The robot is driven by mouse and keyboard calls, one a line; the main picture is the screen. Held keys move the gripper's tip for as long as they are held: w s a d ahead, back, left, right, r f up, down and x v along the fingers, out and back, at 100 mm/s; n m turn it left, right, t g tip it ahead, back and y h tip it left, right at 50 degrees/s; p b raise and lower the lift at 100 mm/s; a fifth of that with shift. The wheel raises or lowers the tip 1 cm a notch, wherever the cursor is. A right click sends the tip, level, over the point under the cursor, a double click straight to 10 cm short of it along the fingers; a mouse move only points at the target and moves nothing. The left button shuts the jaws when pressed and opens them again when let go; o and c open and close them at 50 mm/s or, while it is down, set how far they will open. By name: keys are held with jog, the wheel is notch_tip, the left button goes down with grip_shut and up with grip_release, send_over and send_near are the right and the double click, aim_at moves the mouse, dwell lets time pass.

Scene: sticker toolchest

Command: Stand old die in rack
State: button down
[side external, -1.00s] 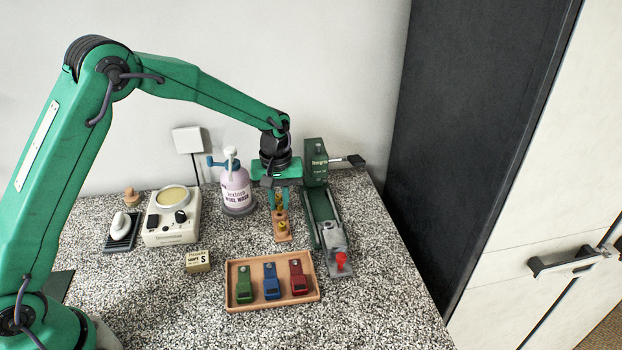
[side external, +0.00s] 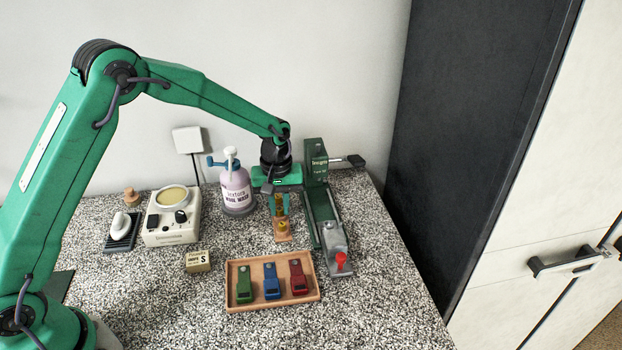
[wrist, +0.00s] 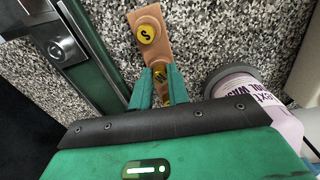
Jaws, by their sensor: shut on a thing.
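My gripper (side external: 279,208) is shut on a brass-coloured die (wrist: 159,73), held over the back part of a narrow wooden rack (side external: 283,237). The rack also shows in the wrist view (wrist: 158,57). The fingers hide much of the held die, and I cannot tell whether its bottom is seated in the rack. A second round yellow die with a dark mark (wrist: 147,33) stands in the front part of the rack, apart from my fingers; it also shows in the side view (side external: 283,227).
A green press (side external: 325,215) stands close right of the rack, and a wool wash bottle (side external: 237,190) close left. A wooden tray (side external: 272,305) with three coloured punches lies in front. A white warmer (side external: 172,225) and a small box (side external: 198,261) are farther left.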

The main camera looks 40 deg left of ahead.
aim_at(280, 209)
jog(key=c, duration=1.3)
grip_release()
jog(key=shift+r, duration=0.1)
notch_tip(280, 209, up, 7)
jog(key=shift+f, duration=0.1)
jog(key=shift+r, duration=0.35)
jog(key=shift+r, duration=0.1)
